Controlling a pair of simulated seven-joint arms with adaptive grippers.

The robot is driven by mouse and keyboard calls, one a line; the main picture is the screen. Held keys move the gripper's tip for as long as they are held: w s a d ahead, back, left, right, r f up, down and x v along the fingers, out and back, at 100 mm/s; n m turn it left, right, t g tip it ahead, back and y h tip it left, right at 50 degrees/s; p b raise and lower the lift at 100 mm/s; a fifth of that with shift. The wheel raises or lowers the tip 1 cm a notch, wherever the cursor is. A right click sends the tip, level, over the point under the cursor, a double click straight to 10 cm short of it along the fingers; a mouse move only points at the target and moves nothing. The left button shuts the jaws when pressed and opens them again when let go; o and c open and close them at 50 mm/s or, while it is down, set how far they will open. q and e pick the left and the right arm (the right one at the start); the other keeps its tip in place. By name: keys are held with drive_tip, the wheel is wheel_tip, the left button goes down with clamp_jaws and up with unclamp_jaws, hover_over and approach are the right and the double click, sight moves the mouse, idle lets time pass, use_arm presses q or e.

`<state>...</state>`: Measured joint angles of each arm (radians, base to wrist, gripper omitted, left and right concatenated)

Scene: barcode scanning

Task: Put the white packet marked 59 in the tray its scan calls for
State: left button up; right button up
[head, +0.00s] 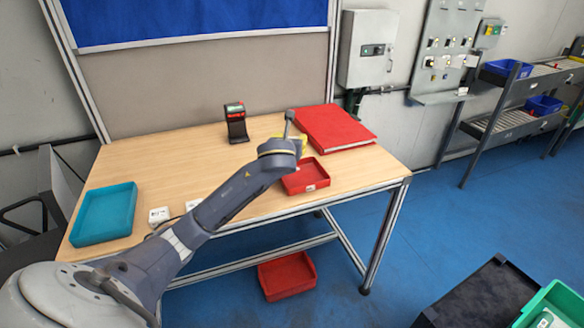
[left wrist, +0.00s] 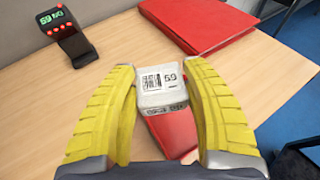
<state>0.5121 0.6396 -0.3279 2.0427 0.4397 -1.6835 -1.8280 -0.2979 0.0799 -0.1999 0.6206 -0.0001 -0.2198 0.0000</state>
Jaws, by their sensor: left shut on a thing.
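My left gripper (head: 298,146) is over the right part of the table, mostly hidden behind my own arm in the head view. In the left wrist view its yellow fingers are shut on a white packet (left wrist: 163,88). The packet has a barcode and a number that looks like 59, slightly unclear. It is held above a small red tray (head: 306,180), whose red also shows below the packet in the left wrist view (left wrist: 174,133). A teal tray (head: 105,214) lies at the table's left. My right gripper is out of view.
A large red binder (head: 335,127) lies behind the red tray. White packets (head: 159,215) lie beside the teal tray, partly behind my arm. Another red tray (head: 287,276) is on the floor. A green tray (head: 555,302) is at bottom right. The table's middle is clear.

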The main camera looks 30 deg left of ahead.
use_arm(q)
drive_tip(key=shift+f, duration=5)
drive_tip(key=shift+f, duration=0.3)
drive_tip(key=o, duration=1.3)
drive_tip(key=shift+r, duration=0.25)
drive_tip(key=shift+s+d+r, duration=0.15)
drive_tip(key=shift+s, duration=0.05)
drive_tip(key=v, duration=1.1)
drive_tip(key=shift+s, duration=0.2)
